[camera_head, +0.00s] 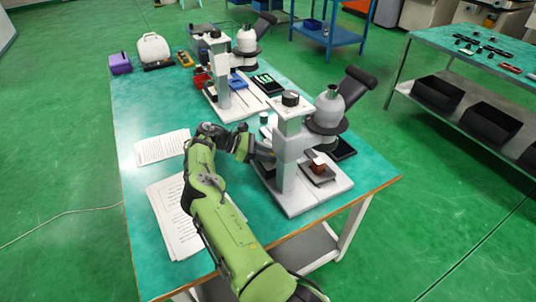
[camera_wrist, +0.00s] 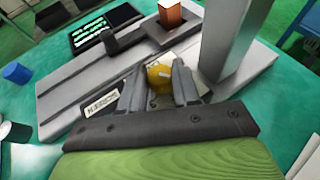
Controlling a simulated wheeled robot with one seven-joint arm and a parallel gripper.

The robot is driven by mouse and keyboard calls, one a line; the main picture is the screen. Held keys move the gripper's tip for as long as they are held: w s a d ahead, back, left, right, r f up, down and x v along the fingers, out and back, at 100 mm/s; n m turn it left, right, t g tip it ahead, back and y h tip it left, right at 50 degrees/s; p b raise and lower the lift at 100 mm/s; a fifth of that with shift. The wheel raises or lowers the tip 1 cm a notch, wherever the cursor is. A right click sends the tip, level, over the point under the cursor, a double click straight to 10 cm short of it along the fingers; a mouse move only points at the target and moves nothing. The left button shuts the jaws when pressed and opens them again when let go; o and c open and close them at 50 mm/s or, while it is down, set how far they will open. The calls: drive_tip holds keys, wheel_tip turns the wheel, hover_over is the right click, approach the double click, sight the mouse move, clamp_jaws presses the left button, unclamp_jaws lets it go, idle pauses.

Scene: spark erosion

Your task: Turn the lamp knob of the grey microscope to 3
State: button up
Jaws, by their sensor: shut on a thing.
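The near light-grey microscope (camera_head: 287,172) stands on the table with its base toward the front right corner. In the wrist view its pale base (camera_wrist: 75,85) and column (camera_wrist: 222,40) show. A yellow lamp knob (camera_wrist: 160,76) with a light mark sits on the base beside the column. My gripper (camera_wrist: 158,88) is shut on this knob, one dark finger on each side. In the head view my gripper (camera_head: 262,152) reaches the column's left side, and the knob is hidden. A small label plate (camera_wrist: 101,104) lies left of the fingers; its text and the knob's setting are unreadable.
An orange-brown block (camera_head: 319,165) sits on the microscope's stage; a black device with a green display (camera_wrist: 95,35) and a blue cap (camera_wrist: 16,73) are nearby. A second microscope (camera_head: 218,70) stands farther back. Papers (camera_head: 172,215) lie left of my arm.

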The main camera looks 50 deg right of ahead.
drive_tip(key=o, duration=1.1)
drive_tip(key=shift+c, duration=0.2)
wheel_tip(320, 180, up, 10)
drive_tip(key=p, duration=0.2)
drive_tip(key=shift+p, duration=0.3)
